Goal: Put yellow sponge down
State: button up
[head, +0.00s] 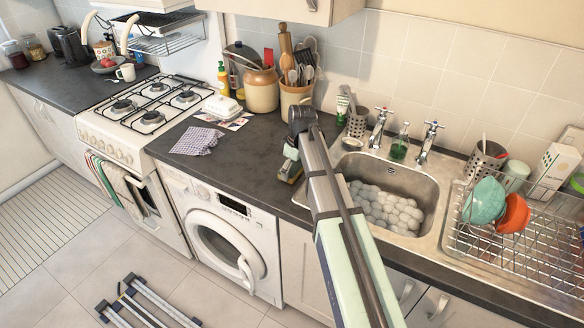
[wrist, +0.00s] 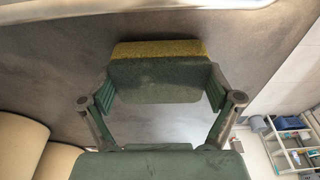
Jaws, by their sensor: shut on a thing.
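The yellow sponge (wrist: 160,49) has a yellow layer and a dark green layer. In the wrist view it sits between the two fingers of my gripper (wrist: 160,84), which is shut on it. In the head view my gripper (head: 291,166) is low over the dark worktop (head: 245,160), just left of the sink. There the sponge is mostly hidden by my arm and too small to make out well. I cannot tell whether it touches the worktop.
The steel sink (head: 345,165), filled with pale round shapes, lies to the right. A dish rack (head: 515,245) with bowls is farther right. Utensil pots (head: 295,95) stand behind. A patterned cloth (head: 197,141) lies to the left, with bare worktop between it and my gripper.

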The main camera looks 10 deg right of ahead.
aim_at(297, 169)
jog(key=shift+f, duration=0.35)
jog(key=o, duration=0.9)
jog(key=shift+r, duration=0.1)
jog(key=r+b, duration=0.1)
jog(key=r, duration=0.3)
jog(key=d+r, duration=0.1)
jog(key=r, duration=0.3)
jog(key=s+r+b, duration=0.1)
jog(key=r, duration=0.3)
jog(key=shift+s+d+b, duration=0.1)
jog(key=shift+d+b, duration=0.1)
jog(key=shift+b, duration=0.1)
